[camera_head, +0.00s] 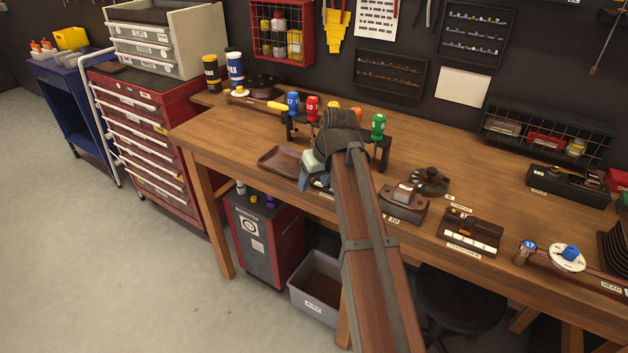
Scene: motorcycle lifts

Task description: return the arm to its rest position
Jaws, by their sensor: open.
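My arm reaches up from the bottom of the view over the wooden workbench (460,165). Its dark wrist bends down to the left. My gripper (312,178) is at the bench's front part, just right of a shallow brown tray (281,162). It is small in the view and partly hidden by my own arm. It is open, and I see nothing held in it. Whether the fingertips touch the bench or anything on it, I cannot tell.
Behind my wrist stands a rack of coloured-handled tools (312,107). Small dark fixtures (403,203) stand to the right, with a labelled block (469,232) beyond. A red drawer cabinet (150,140) is at left. A grey bin (317,287) sits below the bench. The left floor is clear.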

